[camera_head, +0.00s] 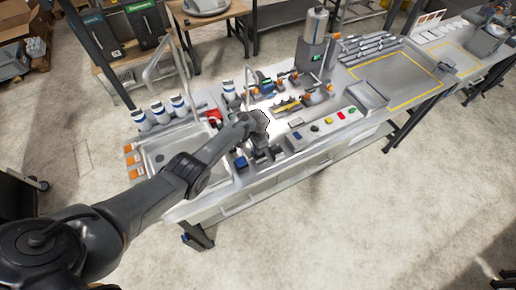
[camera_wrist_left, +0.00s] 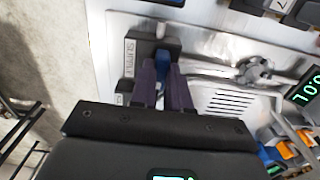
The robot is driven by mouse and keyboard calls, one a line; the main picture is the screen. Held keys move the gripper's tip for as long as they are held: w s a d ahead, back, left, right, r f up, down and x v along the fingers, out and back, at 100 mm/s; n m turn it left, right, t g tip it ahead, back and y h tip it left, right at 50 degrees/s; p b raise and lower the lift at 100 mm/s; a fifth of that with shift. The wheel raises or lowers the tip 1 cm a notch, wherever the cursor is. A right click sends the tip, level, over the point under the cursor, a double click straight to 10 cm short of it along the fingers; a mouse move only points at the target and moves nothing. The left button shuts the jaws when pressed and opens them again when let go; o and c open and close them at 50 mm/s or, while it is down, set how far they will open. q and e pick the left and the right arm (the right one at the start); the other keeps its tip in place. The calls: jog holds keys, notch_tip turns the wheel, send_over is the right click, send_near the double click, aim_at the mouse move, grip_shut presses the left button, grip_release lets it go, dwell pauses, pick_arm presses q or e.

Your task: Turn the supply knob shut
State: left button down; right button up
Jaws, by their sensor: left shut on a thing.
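The supply knob (camera_wrist_left: 163,68) is blue and sits on a dark mount beside a label reading SUPPLY (camera_wrist_left: 129,58) in the left wrist view. The purple fingers of my left gripper (camera_wrist_left: 165,88) stand on both sides of the knob and are shut on it. The fingers hide part of the knob, and I cannot tell its exact turn angle. In the head view my left gripper (camera_head: 257,134) reaches over the bench front, right of the sink, and its hand hides the knob. My right gripper is not in view.
The sink (camera_head: 168,158) lies left of my left gripper, with several white bottles (camera_head: 161,112) behind it. A panel with coloured buttons (camera_head: 328,120) is to the right. In the wrist view a metal valve fitting (camera_wrist_left: 258,70) and a green display (camera_wrist_left: 307,90) are close by.

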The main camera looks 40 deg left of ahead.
pick_arm(q)
jog(key=c, duration=1.1)
grip_release()
jog(key=shift+r, duration=0.55)
notch_tip(320, 180, up, 10)
jog(key=p, duration=0.3)
jog(key=shift+f, duration=0.15)
